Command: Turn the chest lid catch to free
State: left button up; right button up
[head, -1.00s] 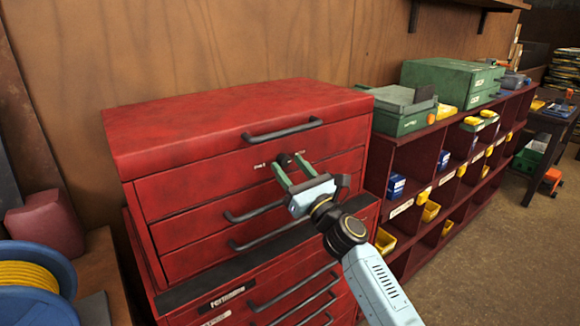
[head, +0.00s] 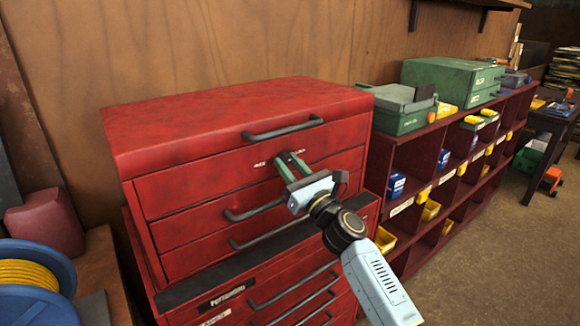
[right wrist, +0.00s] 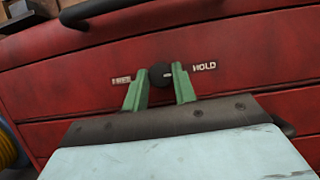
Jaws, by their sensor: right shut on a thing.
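The red tool chest (head: 190,187) stands against the wooden wall with its lid (head: 230,120) down. The lid catch is a small round black knob (right wrist: 160,73) on the chest's front, between a worn label on its left and a HOLD label (right wrist: 204,66) on its right. My right gripper (head: 290,157) is at the catch. In the right wrist view its green fingers (right wrist: 163,88) sit on both sides of the knob and are shut on it. My left gripper is not in view.
Dark drawer handles (head: 255,210) jut out below the catch, and the lid's handle (head: 283,128) is above it. A red cubby shelf (head: 400,160) with green cases stands to the right. A cable reel (head: 30,285) is at the lower left.

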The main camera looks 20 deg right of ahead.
jog(key=shift+n, duration=0.3)
jog(key=n+g+y+b, duration=0.1)
jog(key=n, duration=0.2)
jog(key=n+g+y+b, duration=0.1)
jog(key=n+y, duration=0.1)
jog(key=n, duration=0.2)
jog(key=shift+d+f, duration=0.1)
jog(key=shift+d, duration=0.1)
jog(key=n+g+y+b, duration=0.1)
jog(key=n, duration=0.2)
jog(key=n+g+b, duration=0.1)
jog(key=n, duration=0.1)
jog(key=shift+w+n+g+y, duration=0.1)
jog(key=shift+n+g+y, duration=0.2)
jog(key=shift+n+y, duration=0.1)
jog(key=n+g, duration=0.1)
jog(key=n, duration=0.2)
jog(key=shift+d+r, duration=0.1)
jog(key=shift+r, duration=0.1)
jog(key=n+g, duration=0.1)
jog(key=n, duration=0.1)
jog(key=shift+r+n, duration=0.1)
jog(key=shift+n, duration=0.3)
jog(key=shift+n+g, duration=0.5)
jog(key=shift+n, duration=0.6)
jog(key=shift+h, duration=0.4)
jog(key=shift+n+p, duration=0.3)
